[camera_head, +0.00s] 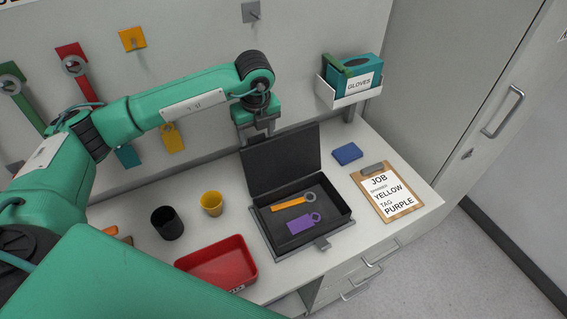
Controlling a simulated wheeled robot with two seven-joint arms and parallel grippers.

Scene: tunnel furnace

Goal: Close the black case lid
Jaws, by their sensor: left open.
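The black case (338,222) sits open on the white counter, its latch side toward the front. Its black lid (282,160) stands up at the back edge, raised and roughly upright. An orange wrench (290,203) and a purple tag (301,224) lie inside the case. My left gripper (259,132) is open and empty, pointing down at the top left of the lid, near its upper edge. Its fingertips are small and partly hidden, so I cannot tell whether they touch the lid. My right gripper is not in view.
A red tray (217,262), a black cup (166,223) and a yellow cup (211,203) stand left of the case. A blue block (347,153) and a clipboard (387,191) lie to its right. A glove box (357,76) hangs on the wall behind.

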